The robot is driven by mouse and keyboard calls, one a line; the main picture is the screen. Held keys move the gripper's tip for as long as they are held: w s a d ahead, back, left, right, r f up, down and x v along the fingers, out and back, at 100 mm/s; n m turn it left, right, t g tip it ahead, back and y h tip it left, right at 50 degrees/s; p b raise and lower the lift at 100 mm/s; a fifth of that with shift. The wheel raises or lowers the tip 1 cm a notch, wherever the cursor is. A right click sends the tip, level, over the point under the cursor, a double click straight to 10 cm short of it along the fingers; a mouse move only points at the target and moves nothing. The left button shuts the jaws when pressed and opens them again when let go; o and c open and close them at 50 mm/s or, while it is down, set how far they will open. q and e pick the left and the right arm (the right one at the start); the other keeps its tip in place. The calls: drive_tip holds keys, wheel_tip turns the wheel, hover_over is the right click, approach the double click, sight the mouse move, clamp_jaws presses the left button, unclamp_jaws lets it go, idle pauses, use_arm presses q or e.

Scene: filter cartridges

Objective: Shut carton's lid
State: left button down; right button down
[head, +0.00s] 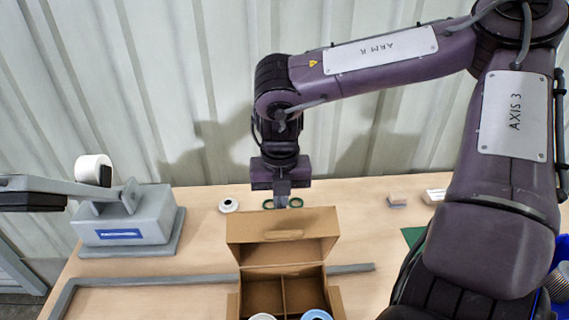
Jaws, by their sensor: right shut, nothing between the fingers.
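The brown cardboard carton (336,290) stands at the front middle of the table, and the lower frame edge cuts it off. Its lid (258,228) is up, tilted at the carton's far side. Inside, a divider separates compartments, and the tops of a white cartridge (263,317) and a blue-rimmed cartridge (316,315) show at the bottom edge. My right gripper (282,204) points down just behind the lid's upper edge, shut and empty. Whether it touches the lid I cannot tell. My left gripper is not in view.
A grey press-like device (125,220) with a white roll stands at left. A grey bar (150,281) runs along the table beside the carton. Green rings (296,202), a white ring (229,205) and small blocks (397,198) lie at the back. A blue bin (562,285) is at far right.

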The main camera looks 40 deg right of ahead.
drive_tip(key=shift+s+a, duration=0.2)
drive_tip(key=shift+s, duration=0.05)
drive_tip(key=shift+r, duration=0.3)
wheel_tip(320, 180, up, 9)
drive_tip(key=w+d+p, duration=0.1)
drive_tip(key=p, duration=0.6)
drive_tip(key=shift+w+d+r, duration=0.15)
drive_tip(key=shift+w+r, duration=0.05)
drive_tip(key=shift+w, duration=0.05)
idle(0.5)
